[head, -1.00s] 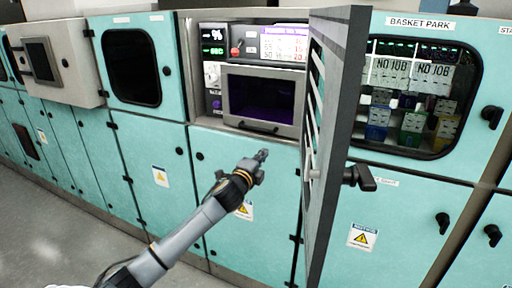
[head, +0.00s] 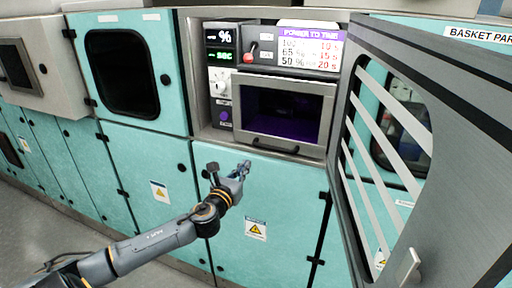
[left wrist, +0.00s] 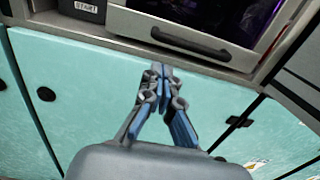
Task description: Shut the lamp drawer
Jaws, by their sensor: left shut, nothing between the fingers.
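The lamp drawer appears to be the grey-framed box with a dark purple window (head: 283,110), set in an open cabinet bay. Its front seems to stand out from the panel behind; how far is hard to tell. A black bar handle (head: 275,145) runs along its lower edge. It also shows in the left wrist view as a black handle (left wrist: 190,44) on a grey front. My left gripper (head: 243,167) is shut and empty, below the drawer front and apart from it, before the teal lower door. In the wrist view its fingertips (left wrist: 160,72) point up toward the ledge under the drawer. My right gripper is out of view.
A grey slatted door (head: 440,130) stands open on the right, jutting toward me. A control panel (head: 221,75) with a knob and purple button lies left of the drawer. A red lever (head: 251,50) and power-time chart (head: 310,50) are above. Teal cabinets line both sides.

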